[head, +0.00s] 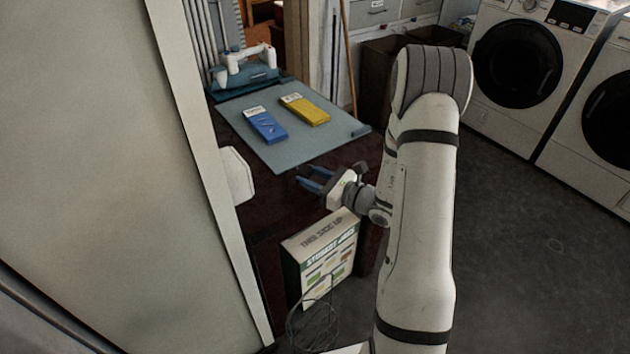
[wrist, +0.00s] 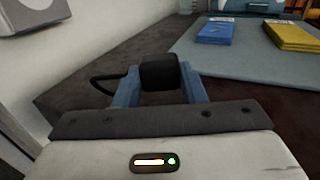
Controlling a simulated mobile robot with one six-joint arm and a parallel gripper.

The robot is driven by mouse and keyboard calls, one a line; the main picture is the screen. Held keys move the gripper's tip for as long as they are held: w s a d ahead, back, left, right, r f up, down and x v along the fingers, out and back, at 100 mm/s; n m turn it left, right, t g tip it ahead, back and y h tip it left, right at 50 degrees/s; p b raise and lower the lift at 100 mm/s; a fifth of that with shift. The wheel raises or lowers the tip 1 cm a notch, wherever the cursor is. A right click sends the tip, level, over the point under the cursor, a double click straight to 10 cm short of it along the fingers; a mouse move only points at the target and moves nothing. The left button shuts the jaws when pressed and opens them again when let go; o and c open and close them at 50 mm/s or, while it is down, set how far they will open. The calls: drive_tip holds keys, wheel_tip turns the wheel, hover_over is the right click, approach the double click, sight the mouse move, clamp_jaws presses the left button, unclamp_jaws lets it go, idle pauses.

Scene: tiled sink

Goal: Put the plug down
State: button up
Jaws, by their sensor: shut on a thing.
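In the wrist view the black plug (wrist: 160,73) sits between the two blue fingers of my gripper (wrist: 158,88), which is shut on it. A black cord (wrist: 102,85) loops out from the plug's left side. In the head view my gripper (head: 312,180) is over the dark brown surface (head: 270,203), in front of the grey-blue mat's near edge. The plug is too small and dark to make out clearly there. I cannot tell whether the plug touches the surface.
A grey-blue mat (head: 284,153) holds a blue box (head: 266,127) and a yellow box (head: 307,110). A white wall-mounted box (head: 236,175) is left of my gripper. A printed carton (head: 325,258) stands below. Bare brown surface lies around the gripper.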

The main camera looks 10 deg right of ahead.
drive_tip(key=shift+f, duration=0.5)
drive_tip(key=shift+f+b, duration=0.5)
drive_tip(key=shift+f, duration=0.1)
